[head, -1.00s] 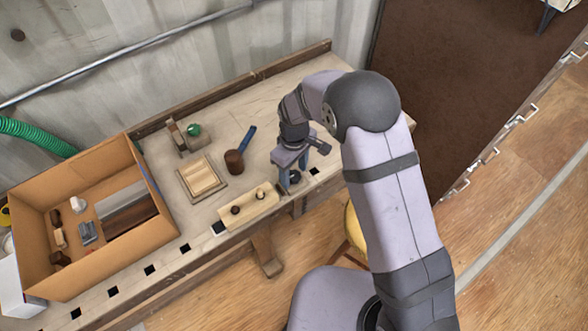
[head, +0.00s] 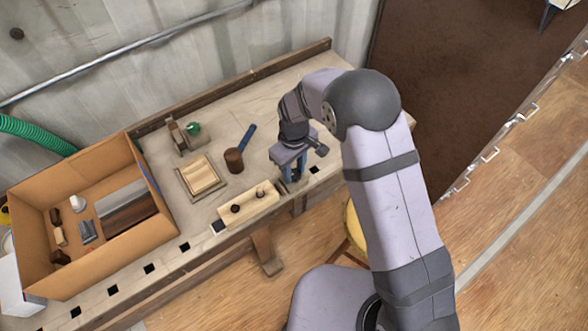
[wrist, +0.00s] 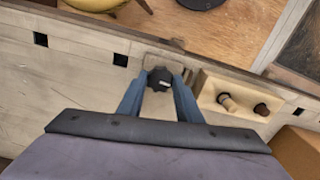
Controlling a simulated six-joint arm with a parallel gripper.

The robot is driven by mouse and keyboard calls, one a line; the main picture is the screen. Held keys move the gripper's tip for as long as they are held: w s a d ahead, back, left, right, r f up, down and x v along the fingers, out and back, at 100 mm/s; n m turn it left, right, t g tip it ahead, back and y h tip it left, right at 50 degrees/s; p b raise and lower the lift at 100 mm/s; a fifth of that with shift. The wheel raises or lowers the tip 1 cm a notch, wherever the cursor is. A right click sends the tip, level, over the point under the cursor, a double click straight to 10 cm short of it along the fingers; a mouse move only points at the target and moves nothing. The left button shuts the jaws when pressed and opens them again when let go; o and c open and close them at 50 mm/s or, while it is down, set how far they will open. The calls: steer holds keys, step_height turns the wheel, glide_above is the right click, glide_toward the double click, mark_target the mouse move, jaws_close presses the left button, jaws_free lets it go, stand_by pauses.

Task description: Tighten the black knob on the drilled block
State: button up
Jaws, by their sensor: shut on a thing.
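My gripper (head: 293,178) is at the front edge of the workbench, right of a pale wooden block. In the wrist view its blue fingers (wrist: 160,84) are shut on the black knob (wrist: 160,76), one finger on each side. The knob sits over a small greyish-brown piece (wrist: 163,60) at the bench edge; the fingers and knob hide much of it, and I cannot tell its holes. The pale block (head: 262,204) carries two dark-sided pegs or knobs; it also shows right of the fingers in the wrist view (wrist: 213,88).
A mallet (head: 234,160) with a blue handle, a framed wooden tray (head: 181,176) and a small tool with a green ball (head: 193,129) lie behind and left. An open cardboard box (head: 160,226) with several items stands left. Bare bench (head: 270,105) lies behind my gripper.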

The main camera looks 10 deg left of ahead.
steer(key=m, duration=0.5)
steer(key=shift+b, duration=0.3)
steer(key=m, duration=0.5)
steer(key=shift+m, duration=0.3)
steer(key=m, duration=0.5)
steer(key=shift+r+b, duration=0.1)
steer(key=shift+b, duration=0.25)
steer(key=m, duration=0.6)
steer(key=shift+w, duration=0.1)
steer(key=o, duration=1)
steer(key=shift+o, duration=0.2)
